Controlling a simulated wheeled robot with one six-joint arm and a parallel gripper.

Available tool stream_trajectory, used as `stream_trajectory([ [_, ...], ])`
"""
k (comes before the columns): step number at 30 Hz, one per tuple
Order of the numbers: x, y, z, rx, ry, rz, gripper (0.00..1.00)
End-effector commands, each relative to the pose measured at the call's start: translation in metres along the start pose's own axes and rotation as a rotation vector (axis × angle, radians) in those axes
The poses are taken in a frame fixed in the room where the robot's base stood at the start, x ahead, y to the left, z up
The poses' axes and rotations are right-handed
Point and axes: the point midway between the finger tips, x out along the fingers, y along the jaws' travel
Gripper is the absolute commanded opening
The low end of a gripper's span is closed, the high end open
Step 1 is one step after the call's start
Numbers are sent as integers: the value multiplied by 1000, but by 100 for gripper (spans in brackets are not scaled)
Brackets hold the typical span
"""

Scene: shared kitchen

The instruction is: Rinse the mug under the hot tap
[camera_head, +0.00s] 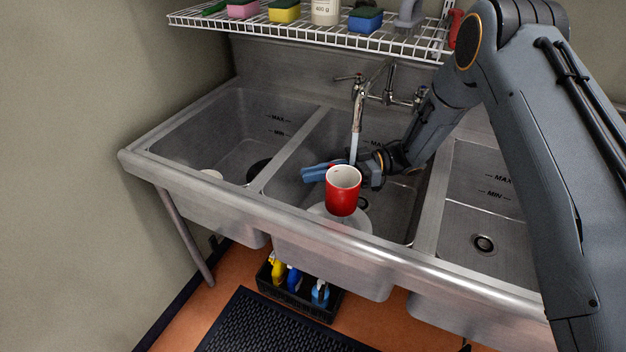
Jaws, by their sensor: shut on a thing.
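A red mug (342,198) with a white inside is upright above the front part of the middle basin (312,140). My gripper (345,170) reaches in from the right behind the mug and is shut on it. One blue finger shows left of the mug; the other is mostly hidden. The tap (358,103) on the back wall has a handle on each side. A pale stream (354,147) drops from its spout towards the mug's back rim and my gripper. I cannot tell whether it falls inside the mug.
A white plate (352,219) lies in the middle basin below the mug. A wire shelf (310,38) with sponges hangs above. The left basin (215,135) holds a dark and a white item; the right basin (500,230) looks empty.

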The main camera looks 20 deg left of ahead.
Motion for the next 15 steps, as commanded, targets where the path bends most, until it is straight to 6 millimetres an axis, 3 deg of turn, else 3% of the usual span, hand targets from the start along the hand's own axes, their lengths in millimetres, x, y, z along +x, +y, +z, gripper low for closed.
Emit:
stream_trajectory([
  [15, -26, 40, -5, -2, 1, -1, 0],
])
